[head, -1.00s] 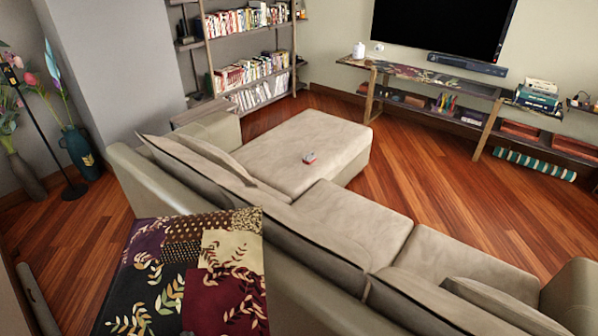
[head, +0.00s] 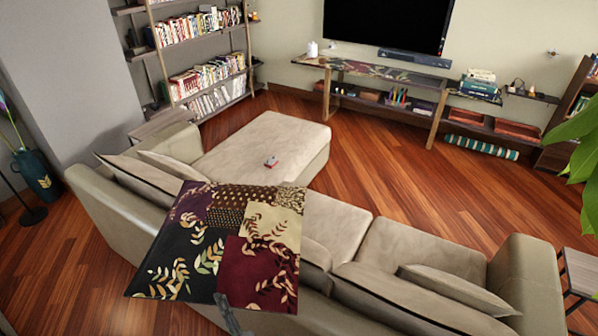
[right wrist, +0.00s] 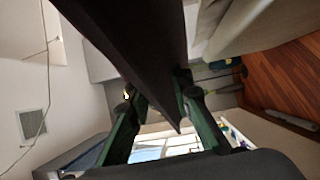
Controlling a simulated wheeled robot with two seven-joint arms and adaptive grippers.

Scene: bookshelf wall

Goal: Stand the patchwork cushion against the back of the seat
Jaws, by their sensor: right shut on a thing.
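The patchwork cushion (head: 215,245), with maroon, black, cream and dotted patches and leaf prints, is in the air in front of the beige sofa's back (head: 118,222). It hides part of the backrest and seat. My right gripper (head: 226,302) is shut on its near lower edge. In the right wrist view the cushion's dark side (right wrist: 130,40) runs between the dark green fingers. The sofa seat (head: 335,225) shows beyond the cushion, and the chaise part (head: 262,140) lies farther back. My left gripper is not in view.
A small red and grey object (head: 271,162) lies on the chaise. Beige cushions (head: 455,287) lean along the backrest. A teal vase (head: 35,175) stands at left. Green leaves (head: 585,160) hang at the right edge. Wooden floor (head: 420,175) is clear between sofa and TV bench.

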